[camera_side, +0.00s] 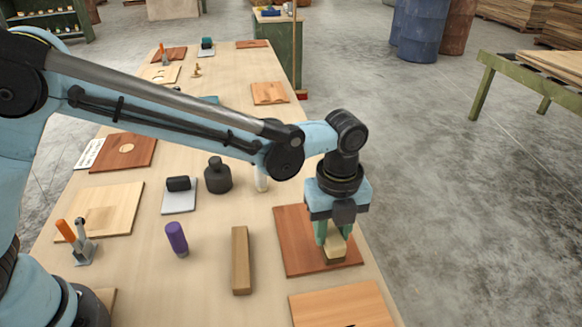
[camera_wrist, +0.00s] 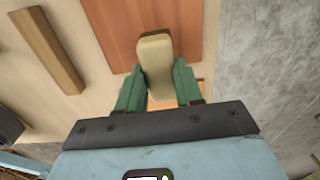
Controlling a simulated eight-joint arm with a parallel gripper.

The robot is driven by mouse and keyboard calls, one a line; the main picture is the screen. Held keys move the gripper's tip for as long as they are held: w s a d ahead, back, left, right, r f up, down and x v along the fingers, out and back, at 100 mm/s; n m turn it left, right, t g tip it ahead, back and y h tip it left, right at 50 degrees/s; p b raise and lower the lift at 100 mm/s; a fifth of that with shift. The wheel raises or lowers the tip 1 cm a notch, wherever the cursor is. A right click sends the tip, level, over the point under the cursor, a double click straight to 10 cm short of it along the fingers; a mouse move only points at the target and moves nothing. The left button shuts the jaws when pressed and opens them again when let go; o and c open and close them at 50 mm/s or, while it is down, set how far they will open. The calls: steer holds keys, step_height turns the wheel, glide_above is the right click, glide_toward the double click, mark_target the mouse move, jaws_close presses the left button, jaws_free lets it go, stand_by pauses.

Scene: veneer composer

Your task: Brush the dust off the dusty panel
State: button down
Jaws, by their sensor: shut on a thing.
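My gripper (camera_side: 334,238) points down near the right edge of the long table, with green fingers shut on a pale tan block-shaped brush (camera_side: 335,251). The brush also shows between the fingers in the wrist view (camera_wrist: 155,60). It is over a reddish-brown panel (camera_side: 293,232), which lies flat and fills the upper middle of the wrist view (camera_wrist: 112,32). The brush is at or just above the panel's surface; I cannot tell whether it touches. No dust is clearly visible on this panel. My gripper and the brush hide part of it.
A wooden bar (camera_side: 241,260) lies left of the panel, with a purple cylinder (camera_side: 176,238) beyond it. A lighter orange panel (camera_side: 340,306) lies in front. A dark weight (camera_side: 217,176) and a toggle clamp (camera_side: 82,245) stand farther left. The table's right edge is close to my gripper.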

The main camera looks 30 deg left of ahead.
steer(key=shift+r, duration=2.55)
